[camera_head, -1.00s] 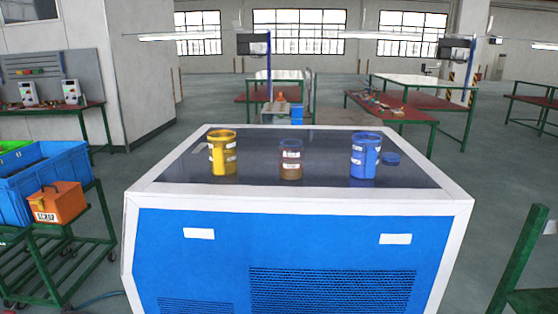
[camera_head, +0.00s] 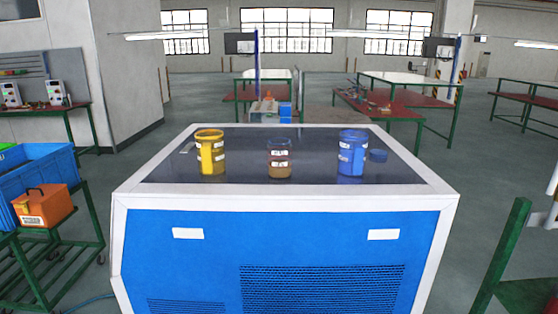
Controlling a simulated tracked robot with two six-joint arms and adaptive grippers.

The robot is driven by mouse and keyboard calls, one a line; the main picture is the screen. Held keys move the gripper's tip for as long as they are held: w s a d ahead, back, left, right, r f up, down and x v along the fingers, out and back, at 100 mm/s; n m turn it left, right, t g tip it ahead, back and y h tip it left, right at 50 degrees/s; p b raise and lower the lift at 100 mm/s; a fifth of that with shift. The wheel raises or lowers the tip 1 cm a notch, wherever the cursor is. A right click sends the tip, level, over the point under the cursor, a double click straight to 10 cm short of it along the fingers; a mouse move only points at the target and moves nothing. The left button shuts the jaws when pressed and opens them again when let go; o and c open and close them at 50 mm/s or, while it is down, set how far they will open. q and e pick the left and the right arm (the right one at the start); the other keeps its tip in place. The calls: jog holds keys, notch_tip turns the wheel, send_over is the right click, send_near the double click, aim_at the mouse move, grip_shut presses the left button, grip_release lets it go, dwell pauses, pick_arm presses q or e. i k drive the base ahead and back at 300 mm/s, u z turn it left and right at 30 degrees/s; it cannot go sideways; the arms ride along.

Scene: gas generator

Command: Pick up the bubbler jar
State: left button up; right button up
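Three jars stand upright in a row on the dark top of the blue gas generator (camera_head: 280,198). A yellow jar (camera_head: 211,156) is on the left, a smaller brown jar (camera_head: 279,160) with white labels is in the middle, and a blue jar (camera_head: 352,156) is on the right. I cannot tell from the labels which one is the bubbler jar. Neither of my grippers shows in the head view.
A green cart with blue crates (camera_head: 40,180) and an orange toolbox (camera_head: 43,206) stands at the left. A green frame (camera_head: 505,255) is at the lower right. Red-topped workbenches (camera_head: 385,106) stand behind. The generator top around the jars is mostly clear.

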aim_at(280, 151)
jog(key=z, duration=0.05)
jog(key=k, duration=1)
jog(key=u, duration=0.45)
jog(key=i, duration=1.35)
jog(key=z, duration=0.6)
jog(key=i, duration=0.55)
jog(key=z, duration=0.25)
jog(key=k, duration=0.9)
jog(key=z, duration=0.15)
jog(key=i, duration=0.9)
jog(key=u, duration=0.05)
